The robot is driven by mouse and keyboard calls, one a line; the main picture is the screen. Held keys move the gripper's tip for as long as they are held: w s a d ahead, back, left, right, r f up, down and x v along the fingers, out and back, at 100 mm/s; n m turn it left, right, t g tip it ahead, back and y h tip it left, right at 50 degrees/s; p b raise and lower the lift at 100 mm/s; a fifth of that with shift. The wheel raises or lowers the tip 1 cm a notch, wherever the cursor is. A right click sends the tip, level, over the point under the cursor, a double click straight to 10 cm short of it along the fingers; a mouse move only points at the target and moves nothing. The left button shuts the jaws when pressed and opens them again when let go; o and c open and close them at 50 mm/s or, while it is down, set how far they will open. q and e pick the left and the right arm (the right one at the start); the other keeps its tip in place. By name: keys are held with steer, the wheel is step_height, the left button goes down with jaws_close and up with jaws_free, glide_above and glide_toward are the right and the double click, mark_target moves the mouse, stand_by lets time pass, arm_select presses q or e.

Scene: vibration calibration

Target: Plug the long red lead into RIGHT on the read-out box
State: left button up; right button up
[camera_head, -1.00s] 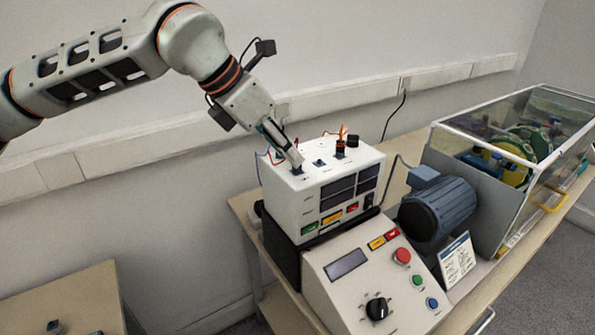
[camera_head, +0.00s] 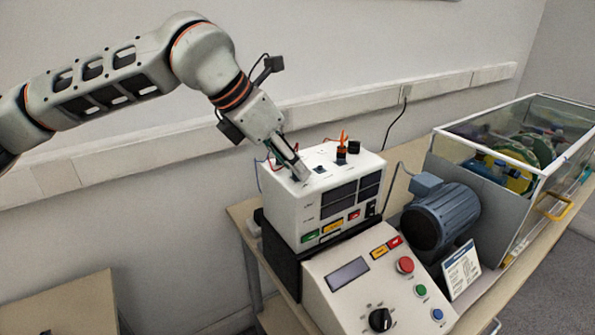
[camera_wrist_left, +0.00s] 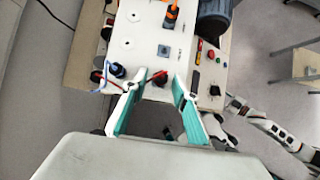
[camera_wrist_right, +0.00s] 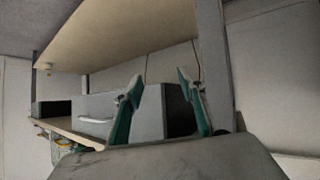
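An orange plug (camera_head: 342,140) stands farther along the top. My right gripper (camera_wrist_right: 158,85) is open and empty. Socket labels are unreadable.
A sloped control panel (camera_head: 350,300) with buttons and a dial is in front of the box. A blue motor (camera_head: 445,215) and a clear-walled guard case (camera_head: 515,165) stand to the right. The right wrist view shows a shelf (camera_wrist_right: 110,45) and a grey cabinet (camera_wrist_right: 95,115).

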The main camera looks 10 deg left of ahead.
arm_select(q)
jaws_close()
arm_select(e)
steer(key=shift+f, duration=0.15)
arm_select(q)
steer(key=shift+s+d+n+t+y+b, duration=0.1)
steer(key=shift+n+t+y+b, duration=0.3)
steer(key=shift+n, duration=0.5)
steer(key=shift+s+d+n+t+y+b, duration=0.1)
steer(key=shift+n+t+y+b, duration=0.1)
steer(key=shift+n+y+b, duration=0.55)
arm_select(e)
steer(key=shift+s+f, duration=0.2)
steer(key=shift+f, duration=0.45)
steer(key=shift+s+f, duration=0.2)
steer(key=shift+f, duration=0.4)
arm_select(q)
steer(key=shift+d+n, duration=0.1)
steer(key=shift+n, duration=0.85)
arm_select(e)
steer(key=shift+f, duration=0.3)
arm_select(q)
steer(key=shift+d+n+t+y, duration=0.1)
steer(key=shift+n+t+y, duration=0.2)
steer(key=shift+n+y, duration=0.35)
steer(key=shift+n+y+b, duration=0.3)
steer(key=shift+n, duration=0.45)
arm_select(e)
steer(key=shift+s+f, duration=0.15)
steer(key=shift+f, duration=0.1)
